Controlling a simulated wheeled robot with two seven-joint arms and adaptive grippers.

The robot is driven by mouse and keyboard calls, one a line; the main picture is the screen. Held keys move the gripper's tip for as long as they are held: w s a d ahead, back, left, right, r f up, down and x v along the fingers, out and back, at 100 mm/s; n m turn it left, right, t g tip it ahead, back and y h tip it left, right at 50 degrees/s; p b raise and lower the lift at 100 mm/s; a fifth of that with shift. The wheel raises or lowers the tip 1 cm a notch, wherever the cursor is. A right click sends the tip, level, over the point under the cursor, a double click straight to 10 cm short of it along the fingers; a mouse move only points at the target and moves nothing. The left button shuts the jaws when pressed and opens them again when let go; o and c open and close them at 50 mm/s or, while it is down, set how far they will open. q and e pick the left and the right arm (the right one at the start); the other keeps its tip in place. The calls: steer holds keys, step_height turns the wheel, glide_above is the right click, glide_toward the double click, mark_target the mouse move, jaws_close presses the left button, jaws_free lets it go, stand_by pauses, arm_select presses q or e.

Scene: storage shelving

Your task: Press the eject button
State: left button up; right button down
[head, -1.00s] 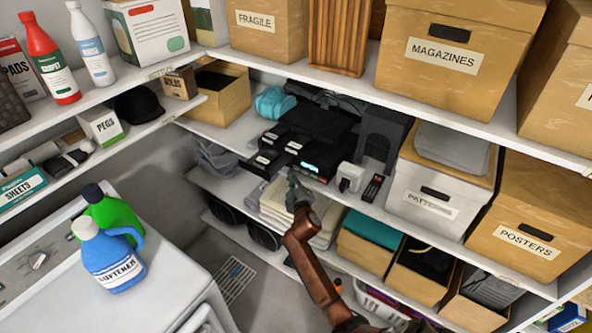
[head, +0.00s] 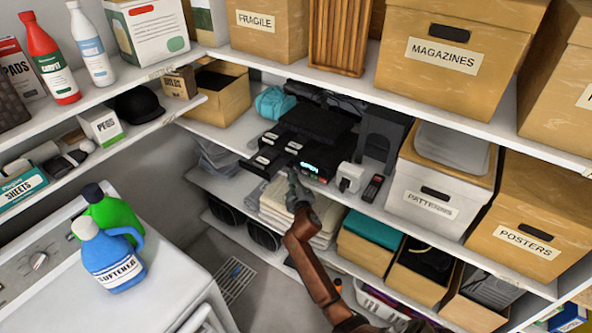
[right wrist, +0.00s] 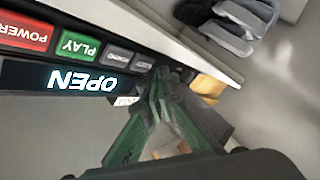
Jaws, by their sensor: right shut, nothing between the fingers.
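A black player (head: 318,150) stands on the middle shelf. Its lit display (head: 309,168) faces the front; in the right wrist view the display (right wrist: 75,81) reads "OPEN", upside down. Above it there are a red POWER button (right wrist: 25,32), a green PLAY button (right wrist: 79,45) and smaller grey buttons (right wrist: 119,55) with labels too small to read. My right gripper (head: 292,177) is shut and empty, just in front of the player. In the right wrist view its fingertips (right wrist: 162,78) are beside the display's end and hide part of the front. Contact cannot be told. My left gripper is out of view.
Folded towels (head: 280,208) lie on the shelf below.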

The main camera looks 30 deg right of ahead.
steer(key=shift+w+d, duration=0.15)
steer(key=shift+d, duration=0.2)
steer(key=shift+w+d, duration=0.15)
steer(key=shift+d, duration=0.2)
stand_by(0.8)
steer(key=shift+s+a, duration=0.35)
steer(key=shift+a, duration=0.4)
steer(key=shift+s+a, duration=0.3)
steer(key=shift+a, duration=0.45)
steer(key=shift+s+a, duration=0.35)
steer(key=shift+a, duration=0.45)
steer(key=shift+s+a, duration=0.3)
steer(key=shift+a, duration=0.45)
